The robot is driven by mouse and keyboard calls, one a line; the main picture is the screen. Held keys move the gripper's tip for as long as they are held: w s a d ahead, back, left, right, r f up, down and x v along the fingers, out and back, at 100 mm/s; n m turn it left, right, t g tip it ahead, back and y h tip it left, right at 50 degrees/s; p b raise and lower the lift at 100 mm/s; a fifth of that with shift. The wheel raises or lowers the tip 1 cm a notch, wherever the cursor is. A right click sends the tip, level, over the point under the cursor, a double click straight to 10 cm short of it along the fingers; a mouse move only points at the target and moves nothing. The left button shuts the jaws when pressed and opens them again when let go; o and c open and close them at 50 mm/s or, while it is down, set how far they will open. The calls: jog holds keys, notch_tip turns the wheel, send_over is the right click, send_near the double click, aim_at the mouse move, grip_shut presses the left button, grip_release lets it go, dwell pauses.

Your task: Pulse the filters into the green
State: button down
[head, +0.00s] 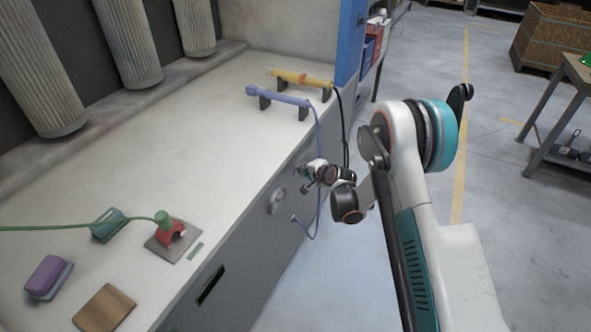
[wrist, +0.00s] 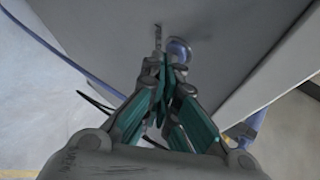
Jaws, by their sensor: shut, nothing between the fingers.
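Several pale pleated cylindrical filters (head: 124,45) stand at the back left of the bench. A round dial gauge (head: 277,200) is on the bench's front face; it is too small for me to read its needle or any green zone. My gripper (head: 308,187) is in front of that face, to the right of the gauge. In the wrist view my gripper (wrist: 166,72) is shut and empty, its tips close to a blue-grey round knob (wrist: 180,49) and a small metal tab (wrist: 157,37). I cannot tell whether the tips touch either one.
A blue tool (head: 280,96) and a yellow tool (head: 302,78) rest on black stands, their hoses hanging over the bench edge near my arm. A red and green fitting (head: 168,229), a purple sponge-like block (head: 47,276) and a wooden block (head: 104,308) sit on the bench.

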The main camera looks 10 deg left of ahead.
jog(key=shift+w+a, duration=0.1)
jog(key=shift+a, duration=0.1)
dwell(0.6)
jog(key=shift+s+d, duration=0.3)
jog(key=shift+d, duration=0.45)
jog(key=d, duration=0.1)
jog(key=s+d, duration=0.1)
jog(key=d, duration=0.2)
jog(key=shift+s+d, duration=0.35)
dwell(0.5)
